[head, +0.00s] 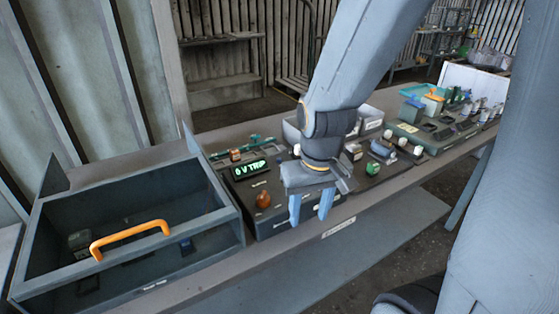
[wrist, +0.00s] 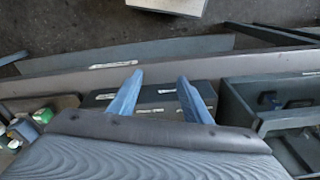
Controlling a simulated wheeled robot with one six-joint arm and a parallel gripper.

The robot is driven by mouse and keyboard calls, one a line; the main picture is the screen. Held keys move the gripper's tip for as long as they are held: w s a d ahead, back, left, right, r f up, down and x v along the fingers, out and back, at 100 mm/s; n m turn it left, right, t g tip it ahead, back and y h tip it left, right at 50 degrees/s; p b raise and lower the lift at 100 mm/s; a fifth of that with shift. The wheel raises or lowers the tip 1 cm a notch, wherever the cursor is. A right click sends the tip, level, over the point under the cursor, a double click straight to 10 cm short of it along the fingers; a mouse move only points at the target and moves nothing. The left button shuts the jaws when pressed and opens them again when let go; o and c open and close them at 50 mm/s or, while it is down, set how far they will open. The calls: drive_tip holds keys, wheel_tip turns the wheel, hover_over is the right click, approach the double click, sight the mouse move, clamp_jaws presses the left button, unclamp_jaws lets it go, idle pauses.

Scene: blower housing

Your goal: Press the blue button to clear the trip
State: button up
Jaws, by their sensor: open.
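A dark control panel (head: 285,212) sits on the bench with a green lit display (head: 250,170) that reads "0 V TRIP". In the wrist view the open fingers (wrist: 160,82) overlap the panel's labelled front (wrist: 150,97).
A grey open bin (head: 226,226) with an orange handle (head: 130,237) stands left of the panel, holding small dark items and a blue one (head: 186,245). Another panel (head: 432,140) with cylinders stands at right. The floor in front of the bench is clear.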

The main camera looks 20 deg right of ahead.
idle(0.3)
clamp_jaws()
idle(1.6)
